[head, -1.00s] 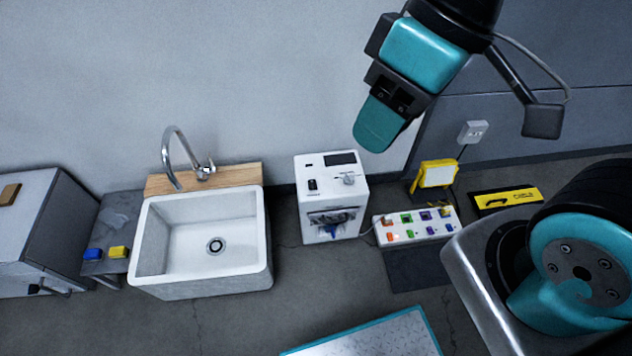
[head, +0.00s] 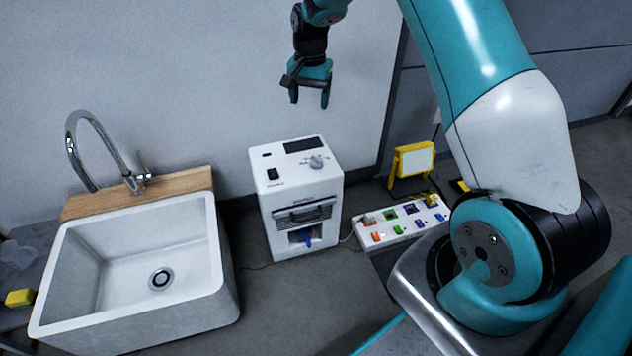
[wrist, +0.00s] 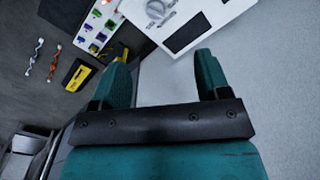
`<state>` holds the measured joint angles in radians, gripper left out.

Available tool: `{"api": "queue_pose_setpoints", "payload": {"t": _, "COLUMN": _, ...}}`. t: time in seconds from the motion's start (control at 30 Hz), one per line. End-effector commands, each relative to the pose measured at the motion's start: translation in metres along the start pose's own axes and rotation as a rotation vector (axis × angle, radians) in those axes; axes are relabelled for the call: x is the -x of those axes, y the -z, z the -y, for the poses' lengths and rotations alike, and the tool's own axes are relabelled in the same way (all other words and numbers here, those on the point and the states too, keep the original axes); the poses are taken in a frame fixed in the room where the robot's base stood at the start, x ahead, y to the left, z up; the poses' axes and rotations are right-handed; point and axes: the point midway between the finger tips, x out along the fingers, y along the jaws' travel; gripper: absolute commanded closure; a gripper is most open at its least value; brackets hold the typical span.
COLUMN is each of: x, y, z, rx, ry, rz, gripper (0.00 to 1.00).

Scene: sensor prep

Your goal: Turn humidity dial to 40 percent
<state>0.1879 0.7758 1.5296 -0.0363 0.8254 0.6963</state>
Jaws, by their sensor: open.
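My gripper (head: 310,98) hangs above the device, fingers pointing down, open and empty, clear of the dial. In the wrist view, the two teal fingers (wrist: 163,66) are spread apart with nothing between them. The dial (wrist: 157,10) shows there at the top edge, partly cut off, on the white panel.
A white sink (head: 215,290) with a tall chrome faucet (head: 132,182) stands left of the device. A black switch (head: 272,174) sits on the device's top.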

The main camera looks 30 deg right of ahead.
Motion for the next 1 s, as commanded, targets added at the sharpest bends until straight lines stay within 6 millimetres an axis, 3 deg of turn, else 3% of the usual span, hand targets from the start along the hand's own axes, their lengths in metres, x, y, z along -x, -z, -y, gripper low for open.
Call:
{"api": "queue_pose_setpoints", "payload": {"t": 0.03, "x": -0.028, "y": 0.013, "z": -0.005, "rx": -0.045, "ry": -0.009, "rz": -0.002, "gripper": 0.31}}
{"api": "queue_pose_setpoints", "payload": {"t": 0.2, "x": -0.053, "y": 0.03, "z": -0.012, "rx": -0.121, "ry": -0.025, "rz": -0.009, "gripper": 0.31}}
{"api": "queue_pose_setpoints", "payload": {"t": 0.37, "x": -0.074, "y": 0.03, "z": -0.013, "rx": -0.125, "ry": -0.027, "rz": -0.008, "gripper": 0.31}}
{"api": "queue_pose_setpoints", "payload": {"t": 0.8, "x": -0.174, "y": 0.03, "z": -0.015, "rx": -0.121, "ry": -0.027, "rz": -0.007, "gripper": 0.31}}
{"api": "queue_pose_setpoints", "payload": {"t": 1.0, "x": -0.208, "y": 0.03, "z": -0.016, "rx": -0.121, "ry": -0.026, "rz": -0.007, "gripper": 0.31}}
